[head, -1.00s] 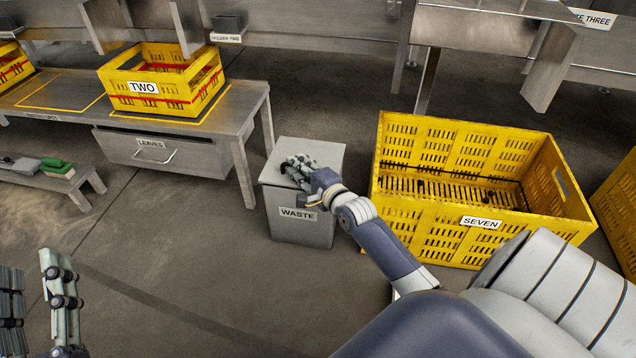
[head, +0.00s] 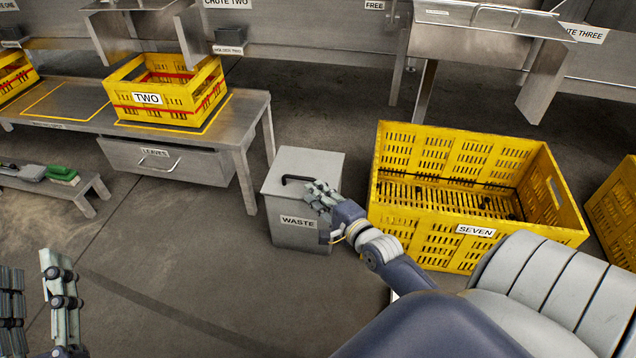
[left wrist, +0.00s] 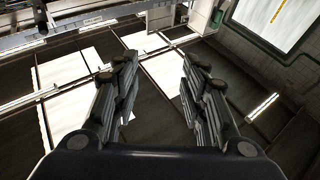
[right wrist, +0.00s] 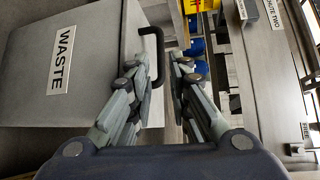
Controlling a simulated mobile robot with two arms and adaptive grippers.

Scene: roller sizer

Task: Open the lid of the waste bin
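The grey waste bin (head: 296,233) stands on the floor between the bench and a large yellow crate. Its lid (head: 290,163) lies flat and shut, with a black bar handle (head: 298,179) on top. My right gripper (head: 313,188) is over the lid's right front part, close to the handle. In the right wrist view the handle (right wrist: 153,42) shows around the fingertips, and its lower end reaches into the gap between the open fingers (right wrist: 162,64). I cannot tell whether they touch it. My left gripper (head: 30,262) is open and empty at the lower left, far from the bin.
The yellow crate marked SEVEN (head: 420,218) stands close to the right of the bin. The bench (head: 232,130) with crate TWO (head: 190,116) and the LEAVES drawer (head: 190,168) is to its left. The floor in front (head: 200,280) is clear.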

